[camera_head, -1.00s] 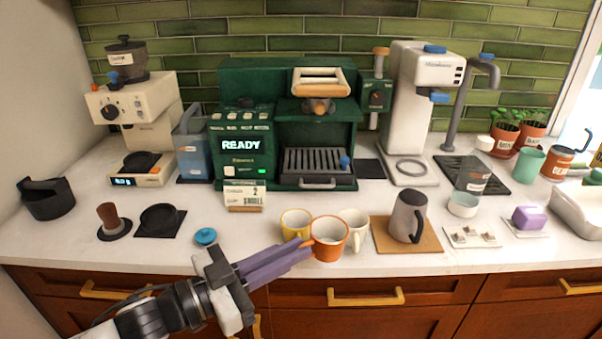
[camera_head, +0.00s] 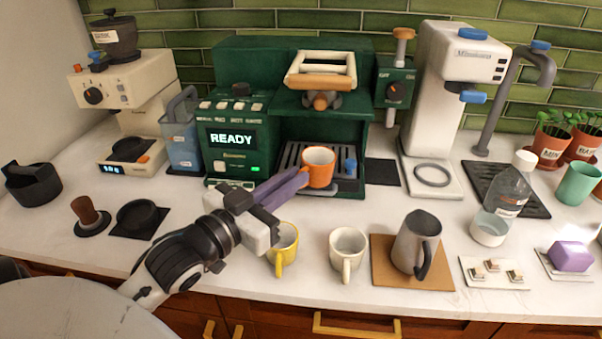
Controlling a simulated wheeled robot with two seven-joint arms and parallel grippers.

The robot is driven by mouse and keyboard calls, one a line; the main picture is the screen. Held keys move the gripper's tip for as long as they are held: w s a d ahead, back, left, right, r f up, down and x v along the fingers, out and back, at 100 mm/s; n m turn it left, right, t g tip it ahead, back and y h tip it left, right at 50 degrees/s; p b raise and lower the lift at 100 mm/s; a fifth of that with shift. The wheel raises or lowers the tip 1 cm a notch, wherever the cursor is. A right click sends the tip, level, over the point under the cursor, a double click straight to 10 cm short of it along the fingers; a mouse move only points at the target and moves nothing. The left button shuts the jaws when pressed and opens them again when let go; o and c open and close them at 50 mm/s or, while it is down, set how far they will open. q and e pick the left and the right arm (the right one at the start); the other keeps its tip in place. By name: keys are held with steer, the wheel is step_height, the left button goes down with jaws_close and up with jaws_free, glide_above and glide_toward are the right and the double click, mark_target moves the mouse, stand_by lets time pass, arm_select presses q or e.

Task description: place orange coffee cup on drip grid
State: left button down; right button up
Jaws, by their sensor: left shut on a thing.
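The orange coffee cup (camera_head: 319,168) has a white inside and is upright at the front of the green espresso machine (camera_head: 240,111). My left gripper (camera_head: 302,176) has purple fingers and is shut on the cup's left side. The cup shows over the dark slatted drip grid (camera_head: 292,157), under the portafilter. I cannot tell whether its base touches the grid or hangs just above it. The cup hides part of the grid. My right gripper is not in view.
A yellow cup (camera_head: 287,243) stands just below my left gripper, and a cream cup (camera_head: 346,250) stands right of it. A grey pitcher (camera_head: 413,243) sits on a brown mat. A white grinder (camera_head: 441,100) stands right of the machine.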

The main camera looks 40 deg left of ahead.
arm_select(q)
steer(key=shift+w+a, duration=0.25)
steer(key=shift+a, duration=0.15)
steer(key=w+a, duration=0.2)
steer(key=w, duration=0.1)
steer(key=w+a+f, duration=0.1)
steer(key=w, duration=0.2)
steer(key=w+a, duration=0.2)
steer(key=w, duration=0.1)
steer(key=shift+w+a+f, duration=0.15)
steer(key=shift+a+f, duration=0.1)
steer(key=shift+a, duration=0.05)
steer(key=shift+w+a+f, duration=0.15)
steer(key=shift+w+f, duration=0.05)
steer(key=shift+w, duration=0.05)
steer(key=shift+s+f+b, duration=0.1)
steer(key=shift+f+b, duration=0.2)
steer(key=shift+f, duration=0.35)
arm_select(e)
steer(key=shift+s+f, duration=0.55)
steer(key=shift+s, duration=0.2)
arm_select(q)
steer(key=shift+s+d+p, duration=0.15)
steer(key=shift+d+p, duration=0.05)
steer(key=shift+p, duration=0.15)
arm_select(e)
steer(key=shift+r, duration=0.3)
